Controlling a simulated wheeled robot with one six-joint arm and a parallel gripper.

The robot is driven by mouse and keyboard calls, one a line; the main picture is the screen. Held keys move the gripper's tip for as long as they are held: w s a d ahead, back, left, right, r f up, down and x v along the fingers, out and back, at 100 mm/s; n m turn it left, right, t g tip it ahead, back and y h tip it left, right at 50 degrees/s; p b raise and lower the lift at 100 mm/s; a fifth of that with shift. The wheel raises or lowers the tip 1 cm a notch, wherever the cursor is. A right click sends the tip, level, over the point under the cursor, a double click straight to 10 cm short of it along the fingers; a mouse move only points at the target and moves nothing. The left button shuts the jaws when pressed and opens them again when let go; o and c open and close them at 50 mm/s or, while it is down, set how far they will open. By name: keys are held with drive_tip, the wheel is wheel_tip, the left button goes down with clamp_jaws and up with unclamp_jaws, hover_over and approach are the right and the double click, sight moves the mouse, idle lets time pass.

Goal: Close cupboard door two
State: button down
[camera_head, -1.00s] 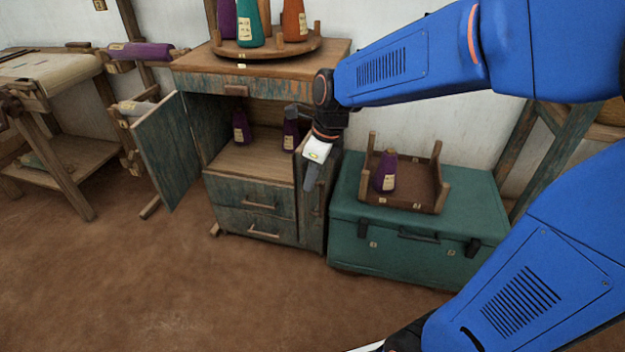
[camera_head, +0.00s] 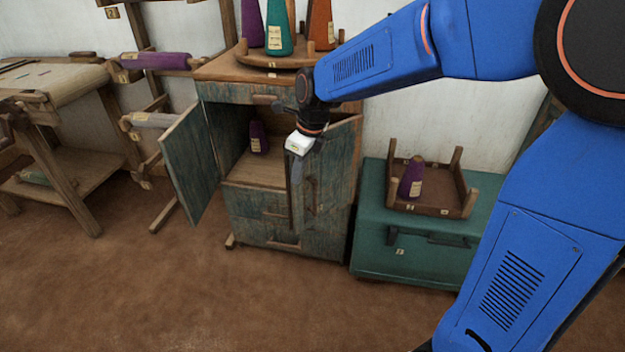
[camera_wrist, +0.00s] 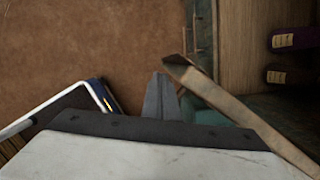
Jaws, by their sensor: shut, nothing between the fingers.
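The cupboard (camera_head: 275,75) has a worn blue-green body and two doors. Its left door (camera_head: 190,165) stands wide open. Its right door (camera_head: 335,175) stands partly open, its outer face and handle (camera_head: 313,196) toward the head camera. No number shows on either door, so I cannot tell which is two. My gripper (camera_head: 297,178) is shut and empty, pointing down in front of the right door near its free edge. In the wrist view the fingertips (camera_wrist: 161,78) are beside the right door's wooden top edge (camera_wrist: 225,100), on the outer side; contact is unclear.
Purple cones (camera_head: 258,138) stand inside the cupboard; drawers (camera_head: 275,205) are below. A round tray (camera_head: 262,60) with cones tops the cupboard. A green chest (camera_head: 420,255) with a wooden tray (camera_head: 445,205) stands right. The floor (camera_head: 190,290) in front is clear.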

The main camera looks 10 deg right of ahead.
drive_tip(key=w+a, duration=0.2)
drive_tip(key=w, duration=0.6)
drive_tip(key=w+a, duration=0.3)
drive_tip(key=w, duration=0.4)
drive_tip(key=shift+w, duration=0.35)
